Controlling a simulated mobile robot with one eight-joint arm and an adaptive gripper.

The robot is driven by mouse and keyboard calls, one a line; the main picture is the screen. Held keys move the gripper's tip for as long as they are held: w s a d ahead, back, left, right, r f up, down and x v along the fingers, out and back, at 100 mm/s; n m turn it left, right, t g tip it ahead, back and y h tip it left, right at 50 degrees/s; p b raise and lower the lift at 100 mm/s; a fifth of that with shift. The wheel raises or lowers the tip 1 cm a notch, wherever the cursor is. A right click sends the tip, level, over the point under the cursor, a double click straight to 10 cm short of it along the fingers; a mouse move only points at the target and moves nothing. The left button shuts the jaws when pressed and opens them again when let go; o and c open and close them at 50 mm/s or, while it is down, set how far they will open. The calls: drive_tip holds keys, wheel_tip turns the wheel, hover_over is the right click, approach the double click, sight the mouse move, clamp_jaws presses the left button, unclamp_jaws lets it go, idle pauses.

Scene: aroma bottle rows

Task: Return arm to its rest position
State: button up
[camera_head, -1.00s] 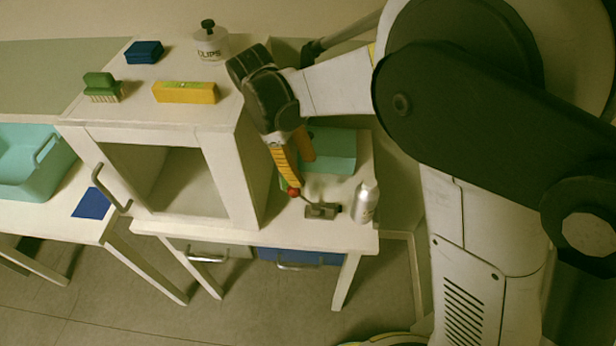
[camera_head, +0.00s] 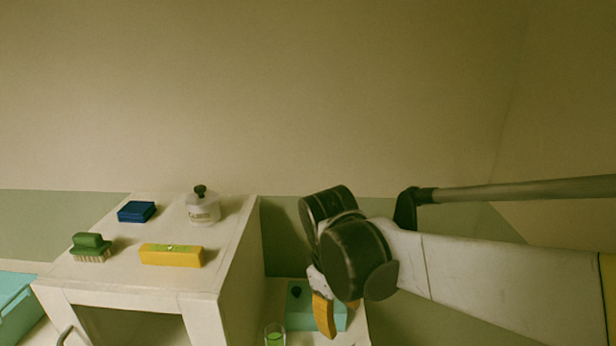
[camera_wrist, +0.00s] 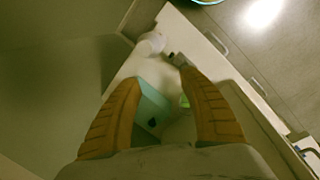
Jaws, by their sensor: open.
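My gripper (camera_head: 338,312) hangs at the end of my arm, right of the white cabinet, with its orange fingers pointing down in front of a teal tray (camera_head: 333,322). In the wrist view my gripper (camera_wrist: 160,80) has its two orange fingers wide apart with nothing held between them. The tray (camera_wrist: 152,100) lies below and beyond the fingers, with a small dark thing (camera_wrist: 152,122) on it and a green-filled glass (camera_wrist: 184,101) beside it. In the head view the glass (camera_head: 275,336) stands at the bottom edge.
The white cabinet (camera_head: 235,265) carries a blue block (camera_head: 137,211), a green brush (camera_head: 91,246), a yellow bar (camera_head: 171,255) and a white jar (camera_head: 203,208) with a black knob. A teal bin (camera_head: 14,300) is at the left edge. The wall space above is clear.

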drive_tip(key=s+d+r+m+t+y, duration=0.1)
drive_tip(key=s+d+r+m+t, duration=0.1)
drive_tip(key=s+d+m+t, duration=0.3)
drive_tip(key=shift+s+d+r+m+t, duration=0.35)
drive_tip(key=shift+s+d+m, duration=2.05)
drive_tip(key=shift+d, duration=1.5)
drive_tip(key=shift+f, duration=0.1)
